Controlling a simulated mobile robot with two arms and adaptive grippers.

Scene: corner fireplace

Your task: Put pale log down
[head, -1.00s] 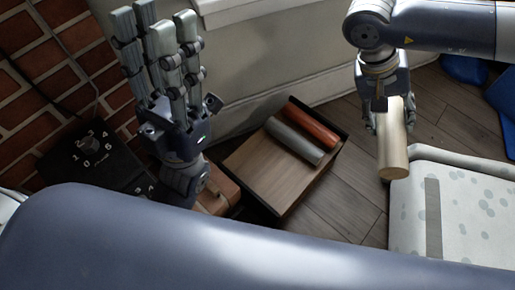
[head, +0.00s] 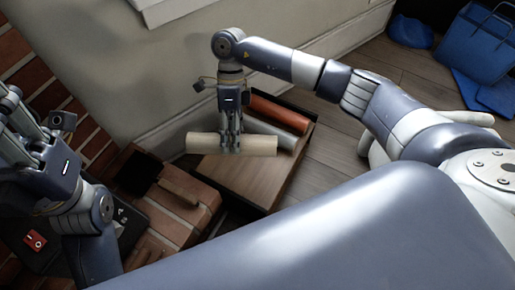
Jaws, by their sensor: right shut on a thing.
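My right gripper (head: 230,148) is shut on the pale log (head: 260,145), near its middle. The log lies crosswise in the grip, roughly level, over the back left part of the wooden tray (head: 238,182); its left end reaches past the tray's edge. I cannot tell how high it is above the tray. A red log (head: 280,113) and a grey log (head: 272,133) lie side by side at the tray's back right, the grey one partly hidden by the pale log. My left gripper (head: 28,125) is open and empty at the left edge, partly out of view.
A brick hearth (head: 180,210) adjoins the tray on the left, with a black panel bearing a red switch (head: 35,240). The wall (head: 140,90) stands behind. A blue bag (head: 478,45) stands at the far right. The tray's front is bare.

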